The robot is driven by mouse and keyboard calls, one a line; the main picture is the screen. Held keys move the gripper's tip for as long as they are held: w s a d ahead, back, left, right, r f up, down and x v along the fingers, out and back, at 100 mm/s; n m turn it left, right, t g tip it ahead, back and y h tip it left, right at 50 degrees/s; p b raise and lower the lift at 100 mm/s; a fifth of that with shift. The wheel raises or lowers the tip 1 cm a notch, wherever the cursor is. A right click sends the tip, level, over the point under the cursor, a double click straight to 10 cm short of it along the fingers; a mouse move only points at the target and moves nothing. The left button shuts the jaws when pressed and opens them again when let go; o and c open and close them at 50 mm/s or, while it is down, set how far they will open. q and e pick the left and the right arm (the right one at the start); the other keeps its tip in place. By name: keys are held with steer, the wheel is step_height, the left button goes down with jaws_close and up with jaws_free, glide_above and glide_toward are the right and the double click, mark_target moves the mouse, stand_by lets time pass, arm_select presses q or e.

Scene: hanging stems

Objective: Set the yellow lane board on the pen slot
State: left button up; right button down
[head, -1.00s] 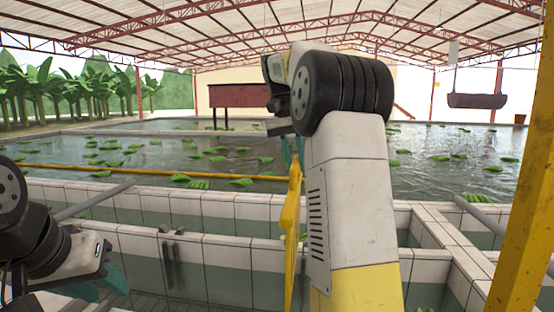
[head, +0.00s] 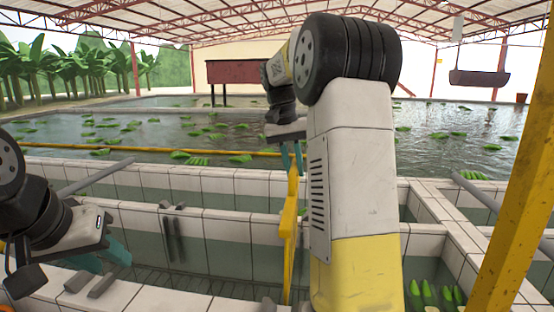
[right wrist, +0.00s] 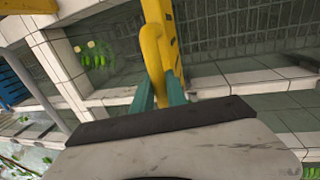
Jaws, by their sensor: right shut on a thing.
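The yellow lane board (head: 288,235) hangs upright and thin, seen nearly edge-on in the head view. My right gripper (head: 291,158) is shut on its top end. The right wrist view shows the board's curved yellow top (right wrist: 152,45) between the teal fingers (right wrist: 159,95). My left gripper (head: 104,256) is open and empty at the lower left. A pair of dark upright brackets (head: 172,238) on the tiled divider wall, left of the board, looks like a slot. Another grey pair (head: 90,284) sits on the near wall. I cannot tell which is the pen slot.
Tiled pool walls (head: 225,214) divide water-filled pens. A yellow post (head: 518,180) stands at the right. Green bananas (head: 435,294) lie in the lower right pen, and others float beyond. A grey pipe (head: 95,176) crosses at the left.

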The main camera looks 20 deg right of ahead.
step_height(320, 180, down, 21)
steer(key=shift+r, duration=0.2)
stand_by(1.6)
steer(key=shift+f, duration=0.4)
stand_by(0.6)
steer(key=c, duration=1.3)
jaws_free()
steer(key=shift+o, duration=0.7)
steer(key=o, duration=1.2)
steer(key=shift+c, duration=0.2)
step_height(320, 180, up, 10)
steer(key=a, duration=0.1)
steer(key=shift+w+a, duration=0.4)
